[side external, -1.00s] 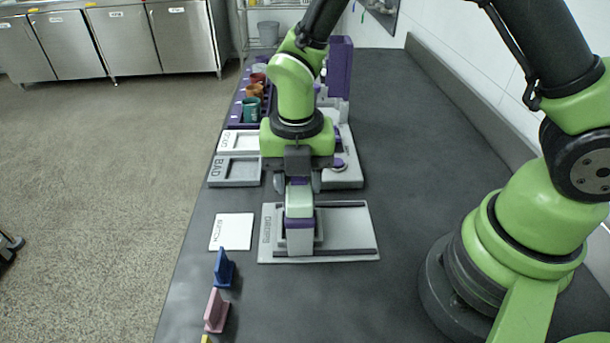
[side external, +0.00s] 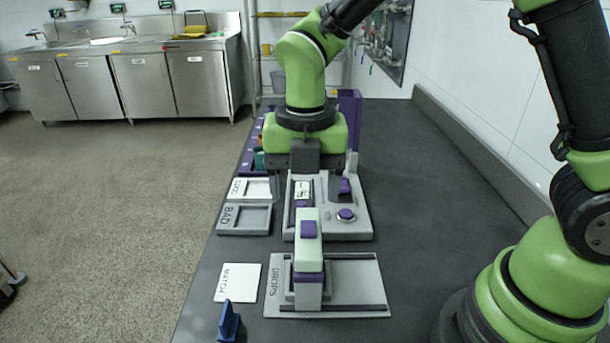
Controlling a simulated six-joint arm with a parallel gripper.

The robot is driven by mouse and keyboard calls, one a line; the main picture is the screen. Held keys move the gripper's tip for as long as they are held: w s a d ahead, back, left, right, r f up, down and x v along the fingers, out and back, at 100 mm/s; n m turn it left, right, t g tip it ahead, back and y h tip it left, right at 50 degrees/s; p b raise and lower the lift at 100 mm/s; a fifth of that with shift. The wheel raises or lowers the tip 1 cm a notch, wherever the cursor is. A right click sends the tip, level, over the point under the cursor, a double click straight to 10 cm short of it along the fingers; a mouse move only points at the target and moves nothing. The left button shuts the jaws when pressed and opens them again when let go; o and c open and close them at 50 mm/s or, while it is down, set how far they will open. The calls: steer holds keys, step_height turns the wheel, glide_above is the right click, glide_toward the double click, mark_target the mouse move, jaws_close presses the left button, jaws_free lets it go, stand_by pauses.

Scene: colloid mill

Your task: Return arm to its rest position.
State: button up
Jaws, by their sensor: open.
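My gripper (side external: 305,192) hangs under the green wrist in the middle of the side view, pointing down, with its fingers apart and nothing seen between them. In the picture it lines up with the grey machine base (side external: 355,222), which has a purple knob and a purple lever. In front of it a pale green and grey block with a purple button (side external: 309,258) stands on the grey DROPS tray (side external: 355,280). The gripper is apart from this block.
A grey BAD tray (side external: 229,230) and a white tray (side external: 238,187) lie to the left. A white MATCH card (side external: 238,283) and a blue upright piece (side external: 228,322) sit nearer the front. The worktop (side external: 420,190) is clear on the right, up to the wall ledge.

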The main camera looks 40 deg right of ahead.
steer(key=shift+r, duration=0.8)
steer(key=shift+s+d+r+m, duration=0.15)
steer(key=shift+r+m, duration=0.25)
steer(key=shift+m, duration=0.1)
steer(key=s+d+r+m+t, duration=0.2)
steer(key=s+r+m, duration=0.1)
steer(key=m, duration=0.7)
steer(key=s+d+r+m+t+y, duration=0.1)
steer(key=s+r+m, duration=0.3)
steer(key=m, duration=0.6)
steer(key=s+d+r+m+t+y, duration=0.1)
steer(key=s+d+r+m+t, duration=0.2)
steer(key=s+m, duration=0.4)
steer(key=m+t, duration=0.1)
steer(key=m, duration=0.2)
steer(key=shift+d+r, duration=0.2)
steer(key=shift+d, duration=0.05)
